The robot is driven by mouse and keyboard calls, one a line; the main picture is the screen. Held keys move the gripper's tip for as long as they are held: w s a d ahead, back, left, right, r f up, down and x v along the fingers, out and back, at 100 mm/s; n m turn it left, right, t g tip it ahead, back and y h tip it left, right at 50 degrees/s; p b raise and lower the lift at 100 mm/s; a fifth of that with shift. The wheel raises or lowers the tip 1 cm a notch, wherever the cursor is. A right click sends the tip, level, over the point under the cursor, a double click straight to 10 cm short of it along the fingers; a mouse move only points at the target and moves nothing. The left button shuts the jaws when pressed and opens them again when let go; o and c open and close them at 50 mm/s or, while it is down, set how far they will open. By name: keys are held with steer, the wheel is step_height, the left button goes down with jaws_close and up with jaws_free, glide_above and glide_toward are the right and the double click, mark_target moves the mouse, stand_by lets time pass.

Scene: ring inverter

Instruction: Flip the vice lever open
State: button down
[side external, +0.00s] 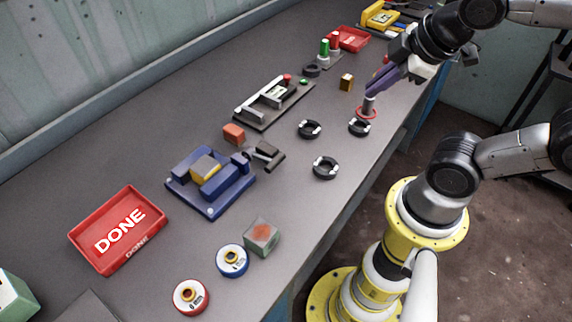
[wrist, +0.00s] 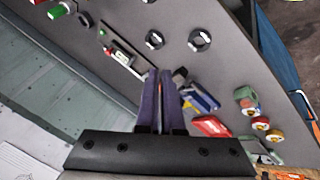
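The blue vice (side external: 195,199) sits mid-table in the side external view, with a yellow and grey block (side external: 205,171) between its jaws. A dark grey lever-like part (side external: 266,156) lies at its far right end; its exact position is hard to tell. The vice (wrist: 203,98) also shows in the wrist view, to the right of the purple fingers. My gripper (side external: 374,88) is up at the far right of the table, well away from the vice. In the wrist view my gripper's fingers (wrist: 160,80) are close together with a thin gap; nothing is clearly held.
A grey post with a red ring (side external: 367,112) is just below my fingertips, above a black ring (side external: 359,128). More black rings (side external: 326,167) lie nearby. An orange block (side external: 234,133) is beside the vice. A red DONE tray (side external: 88,229) is at the near left.

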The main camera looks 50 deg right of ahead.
mark_target(262, 158)
steer(key=w+a+f+n, duration=0.3)
steer(key=w+f+n, duration=0.1)
steer(key=n, duration=1.2)
steer(key=s+a+f+n, duration=0.1)
steer(key=a+f+n, duration=0.2)
steer(key=a+n, duration=0.2)
steer(key=s+a+f+n+y, duration=0.1)
steer(key=a+f+n, duration=0.2)
steer(key=a+n, duration=0.3)
steer(key=shift+f+n, duration=0.3)
steer(key=shift+n, duration=0.8)
steer(key=shift+x, duration=5)
steer(key=shift+w+a+r, duration=0.2)
steer(key=shift+w+r, duration=1.05)
steer(key=shift+r, duration=0.25)
